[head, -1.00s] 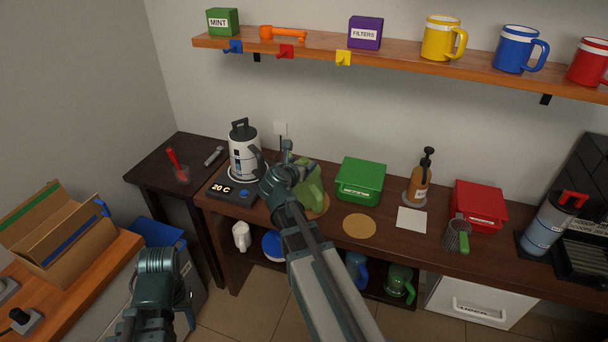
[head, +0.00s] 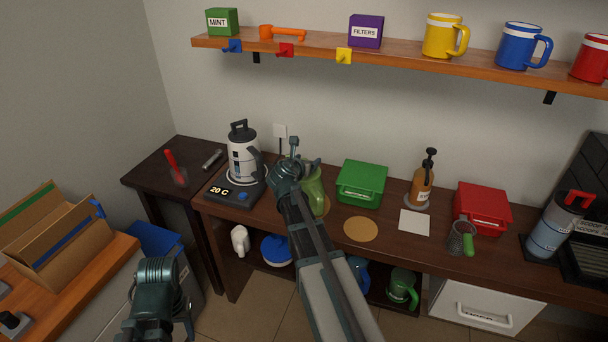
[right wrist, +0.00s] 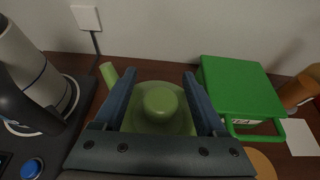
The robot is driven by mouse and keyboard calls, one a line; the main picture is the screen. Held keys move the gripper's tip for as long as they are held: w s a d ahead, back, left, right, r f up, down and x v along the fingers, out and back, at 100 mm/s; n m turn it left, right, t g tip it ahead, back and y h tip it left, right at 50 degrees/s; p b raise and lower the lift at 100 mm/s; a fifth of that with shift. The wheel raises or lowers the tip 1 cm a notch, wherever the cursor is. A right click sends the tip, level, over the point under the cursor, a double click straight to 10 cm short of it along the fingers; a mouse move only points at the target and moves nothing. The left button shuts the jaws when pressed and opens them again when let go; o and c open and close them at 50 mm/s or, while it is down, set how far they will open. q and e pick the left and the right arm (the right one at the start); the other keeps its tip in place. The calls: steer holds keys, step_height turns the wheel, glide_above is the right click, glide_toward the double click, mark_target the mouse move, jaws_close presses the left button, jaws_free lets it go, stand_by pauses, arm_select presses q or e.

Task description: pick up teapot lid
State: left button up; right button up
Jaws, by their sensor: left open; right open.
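The green teapot (head: 314,192) stands on the counter between the kettle and the green box, partly hidden by my right arm in the head view. Its round green lid with a knob (right wrist: 160,104) shows from above in the right wrist view, sitting on the pot. My right gripper (right wrist: 160,76) is open, with one finger on each side of the lid knob; I cannot tell if either touches it. In the head view its fingers are hidden behind my wrist. My left gripper (head: 157,305) is low at the left, away from the counter, its fingers not clear.
The kettle (head: 242,155) on its base stands close left of the teapot. The green box (head: 362,181) is close on its right, with a cork mat (head: 361,229) in front. The shelf (head: 400,60) with mugs runs above.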

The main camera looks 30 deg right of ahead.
jaws_close()
stand_by(0.4)
